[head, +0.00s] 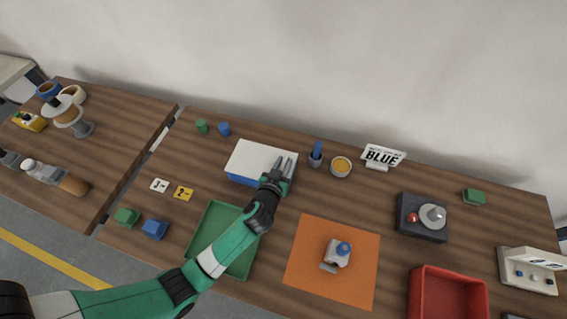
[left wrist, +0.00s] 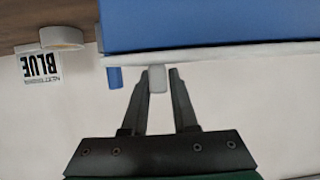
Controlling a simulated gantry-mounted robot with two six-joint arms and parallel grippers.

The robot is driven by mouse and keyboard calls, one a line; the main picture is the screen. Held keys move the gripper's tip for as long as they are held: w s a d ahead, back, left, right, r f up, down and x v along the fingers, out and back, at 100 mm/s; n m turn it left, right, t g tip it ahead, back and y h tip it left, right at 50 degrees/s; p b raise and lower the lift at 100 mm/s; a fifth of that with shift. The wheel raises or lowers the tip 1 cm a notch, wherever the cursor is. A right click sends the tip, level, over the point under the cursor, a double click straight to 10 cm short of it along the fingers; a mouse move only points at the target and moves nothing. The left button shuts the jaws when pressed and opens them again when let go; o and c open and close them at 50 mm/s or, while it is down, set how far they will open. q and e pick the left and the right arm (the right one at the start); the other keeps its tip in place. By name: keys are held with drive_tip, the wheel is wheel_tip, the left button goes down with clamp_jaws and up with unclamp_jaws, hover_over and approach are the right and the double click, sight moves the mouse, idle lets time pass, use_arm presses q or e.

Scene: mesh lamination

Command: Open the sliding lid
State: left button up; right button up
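A blue box with a white sliding lid (head: 262,158) stands at the back middle of the table in the head view. In the left wrist view the box's blue wall (left wrist: 210,22) fills the top, with the lid's pale edge (left wrist: 220,55) below it. A small light grey knob (left wrist: 157,79) shows between the fingertips at the lid's edge. My left gripper (head: 285,165) is at the box's right end, fingers apart; it also shows in the left wrist view (left wrist: 158,85). The fingers are on both sides of the knob, with narrow gaps. My right gripper is not in view.
A cup with a blue item (head: 316,153), an orange-filled bowl (head: 341,167) and a BLUE sign (head: 382,156) stand right of the box. A green tray (head: 243,262) lies under my left arm. An orange mat (head: 305,262) lies in front.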

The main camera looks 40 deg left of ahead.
use_arm(q)
clamp_jaws()
idle(1.1)
